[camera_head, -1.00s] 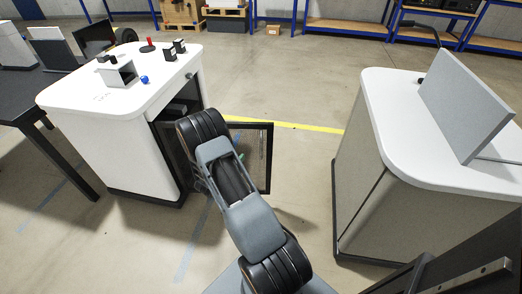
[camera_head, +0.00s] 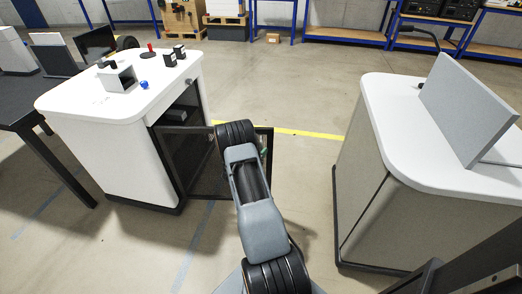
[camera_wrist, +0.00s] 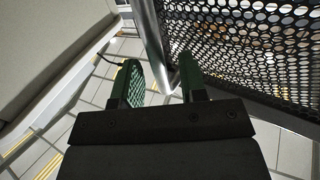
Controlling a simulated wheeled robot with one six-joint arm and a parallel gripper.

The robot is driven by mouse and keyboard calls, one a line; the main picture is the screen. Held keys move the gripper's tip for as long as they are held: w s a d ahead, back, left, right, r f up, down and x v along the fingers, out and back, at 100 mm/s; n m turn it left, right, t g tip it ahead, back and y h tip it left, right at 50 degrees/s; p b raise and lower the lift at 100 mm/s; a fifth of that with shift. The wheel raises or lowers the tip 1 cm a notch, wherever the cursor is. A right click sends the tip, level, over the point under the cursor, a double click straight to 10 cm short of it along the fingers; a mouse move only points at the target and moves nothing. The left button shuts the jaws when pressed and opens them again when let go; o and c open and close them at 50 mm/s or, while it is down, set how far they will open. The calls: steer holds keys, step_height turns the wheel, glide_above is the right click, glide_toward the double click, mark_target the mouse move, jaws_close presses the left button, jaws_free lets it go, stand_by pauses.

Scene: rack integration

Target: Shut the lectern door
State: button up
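The white lectern (camera_head: 100,160) stands at the left in the head view, its top holding small items. Its dark-framed mesh door (camera_head: 202,165) stands open and sticks out to the right; my arm covers part of it. In the head view the gripper is mostly hidden behind my arm.
A second white lectern (camera_head: 400,150) with a grey upright panel (camera_head: 465,105) stands at the right. A dark table (camera_head: 30,100) stands at the far left. Blue-framed shelves (camera_head: 345,33) line the back. The floor between the lecterns is clear, with a yellow line (camera_head: 300,131).

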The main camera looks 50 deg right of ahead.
steer(key=shift+w+d, duration=0.1)
steer(key=shift+d, duration=0.5)
jaws_close()
